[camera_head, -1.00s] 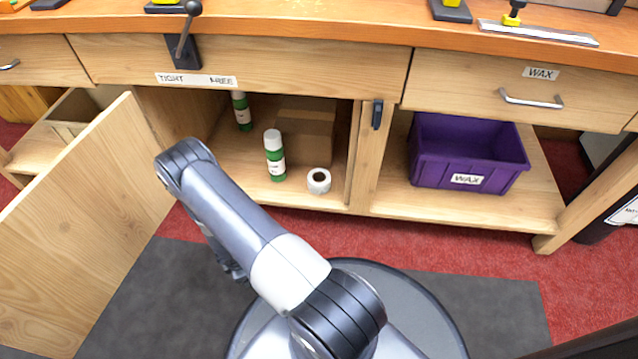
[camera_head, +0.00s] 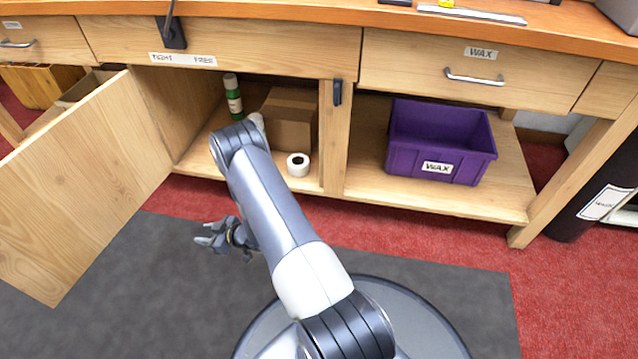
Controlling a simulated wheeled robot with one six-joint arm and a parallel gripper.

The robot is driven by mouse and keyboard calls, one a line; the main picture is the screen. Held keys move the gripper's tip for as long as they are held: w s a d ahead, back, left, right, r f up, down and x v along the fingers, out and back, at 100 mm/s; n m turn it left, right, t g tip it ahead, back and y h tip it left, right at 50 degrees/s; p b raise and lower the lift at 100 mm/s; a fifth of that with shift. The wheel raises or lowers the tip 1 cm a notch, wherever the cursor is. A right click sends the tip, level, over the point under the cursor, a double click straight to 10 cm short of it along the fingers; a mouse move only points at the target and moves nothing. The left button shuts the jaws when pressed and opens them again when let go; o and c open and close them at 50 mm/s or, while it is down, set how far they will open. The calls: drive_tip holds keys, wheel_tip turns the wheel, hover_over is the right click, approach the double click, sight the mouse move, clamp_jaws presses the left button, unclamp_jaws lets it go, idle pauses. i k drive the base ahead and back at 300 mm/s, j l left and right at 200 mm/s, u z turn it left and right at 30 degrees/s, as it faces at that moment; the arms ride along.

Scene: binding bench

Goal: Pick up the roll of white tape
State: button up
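The roll of white tape (camera_head: 298,164) stands on the cupboard's bottom shelf, near its front edge, with its dark core hole showing. A brown cardboard box (camera_head: 289,122) is just behind it. My gripper (camera_head: 205,235) is over the dark floor mat, in front of the cupboard and to the left of the tape. Its fingers point left and are spread apart, with nothing between them. My arm hides part of the shelf left of the tape.
A green bottle (camera_head: 233,97) stands farther back; another bottle (camera_head: 257,121) is mostly hidden behind my arm. The open wooden door (camera_head: 85,185) is at the left. A purple WAX bin (camera_head: 440,150) sits right of the divider (camera_head: 333,150). The dark mat (camera_head: 150,290) has free room.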

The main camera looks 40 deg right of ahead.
sight(298, 163)
drive_tip(key=k+z, duration=0.2)
drive_tip(key=z, duration=0.15)
drive_tip(key=k+l+z, duration=0.1)
drive_tip(key=z, duration=0.2)
drive_tip(key=k+l+z, duration=0.15)
drive_tip(key=k+z, duration=0.2)
drive_tip(key=i+j+z, duration=0.1)
drive_tip(key=j+z, duration=0.15)
drive_tip(key=z, duration=0.2)
drive_tip(key=j+z, duration=0.3)
drive_tip(key=z, duration=0.15)
drive_tip(key=j+z, duration=0.45)
drive_tip(key=j, duration=1.95)
drive_tip(key=i+z, duration=0.3)
drive_tip(key=k, duration=0.05)
